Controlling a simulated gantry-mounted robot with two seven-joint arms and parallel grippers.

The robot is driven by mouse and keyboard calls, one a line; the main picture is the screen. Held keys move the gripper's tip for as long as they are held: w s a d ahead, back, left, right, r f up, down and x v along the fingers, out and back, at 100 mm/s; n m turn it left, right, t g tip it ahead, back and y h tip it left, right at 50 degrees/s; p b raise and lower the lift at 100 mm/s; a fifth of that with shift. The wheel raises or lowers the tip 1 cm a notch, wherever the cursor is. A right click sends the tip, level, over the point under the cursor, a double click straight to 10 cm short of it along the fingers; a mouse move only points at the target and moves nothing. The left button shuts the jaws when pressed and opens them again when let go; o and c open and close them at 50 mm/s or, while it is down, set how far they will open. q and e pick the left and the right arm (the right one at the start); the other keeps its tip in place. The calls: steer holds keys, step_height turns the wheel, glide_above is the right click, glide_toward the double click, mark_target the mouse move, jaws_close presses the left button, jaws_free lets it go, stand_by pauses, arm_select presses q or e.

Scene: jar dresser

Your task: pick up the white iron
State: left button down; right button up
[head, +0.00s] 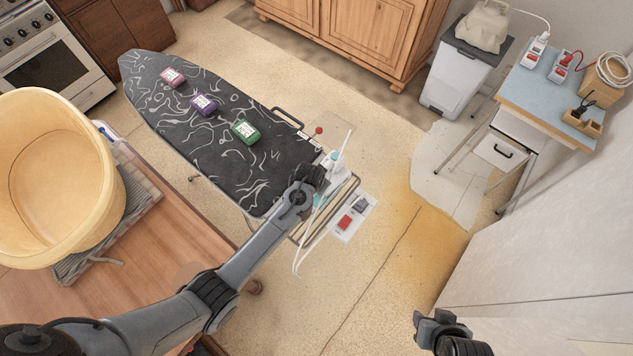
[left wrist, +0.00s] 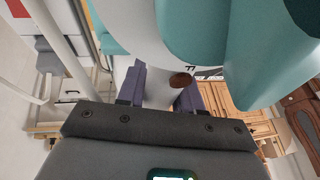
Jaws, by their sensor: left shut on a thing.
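The white iron with teal parts (head: 333,160) is at the near right end of the ironing board (head: 148,75), partly hidden behind my left gripper (head: 322,176). In the left wrist view, the two dark purple fingers of my left gripper (left wrist: 160,90) are shut on the white handle of the iron (left wrist: 153,50). Teal surfaces fill the top of that view. Whether the iron touches its rest cannot be told. My right gripper (head: 436,322) is at the lower right, far from the iron; its finger opening is unclear.
Pink (head: 172,77), purple (head: 204,104) and green (head: 245,131) boxes lie on the board. A white cord (head: 303,255) hangs near my left arm. A yellow basket (head: 110,200) stands on the wooden table at left. A blue-topped table (head: 540,100) and a bin (head: 460,80) are at upper right.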

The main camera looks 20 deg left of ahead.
arm_select(q)
steer(key=shift+w+r, duration=0.15)
steer(key=shift+r, duration=0.45)
step_height(320, 180, up, 3)
steer(key=shift+f, duration=0.1)
steer(key=s+d+r, duration=0.4)
steer(key=d+r, duration=0.2)
steer(key=d, duration=0.5)
steer(key=shift+r, duration=0.35)
